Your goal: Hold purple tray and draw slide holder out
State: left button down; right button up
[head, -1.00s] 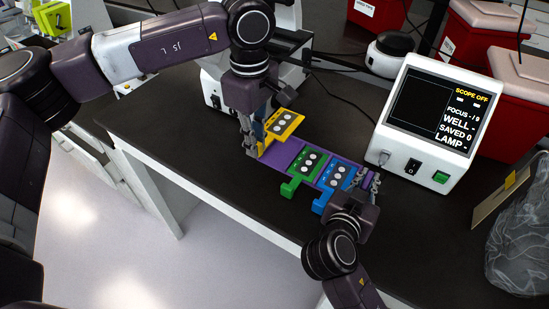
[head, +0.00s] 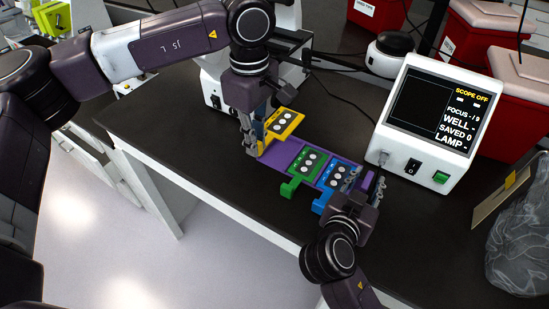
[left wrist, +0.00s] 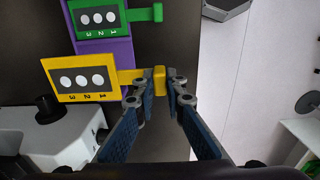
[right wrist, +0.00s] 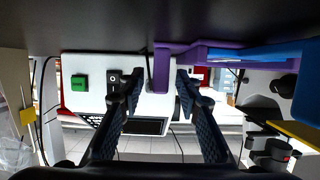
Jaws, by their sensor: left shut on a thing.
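The purple tray (head: 268,158) lies on the dark bench. A green slide holder (head: 305,163) and a blue slide holder (head: 338,178) sit in it, their handles toward the front edge. My left gripper (left wrist: 160,82) is shut on the handle of the yellow slide holder (left wrist: 80,78). This holder appears raised out of the tray, over its far-left end; it also shows in the head view (head: 284,123). My right gripper (right wrist: 157,78) is open, its fingers on either side of the tray's purple end tab (right wrist: 162,68), with visible gaps.
A white control box (head: 425,125) with a screen stands right of the tray. A microscope (head: 212,88) is behind my left gripper. Red bins (head: 460,40) stand at the back right. The bench's front edge runs close to the holder handles.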

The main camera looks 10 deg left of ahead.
jog(key=v, duration=1.1)
jog(key=shift+s+r, duration=0.1)
jog(key=shift+s, duration=0.05)
jog(key=shift+a, duration=0.1)
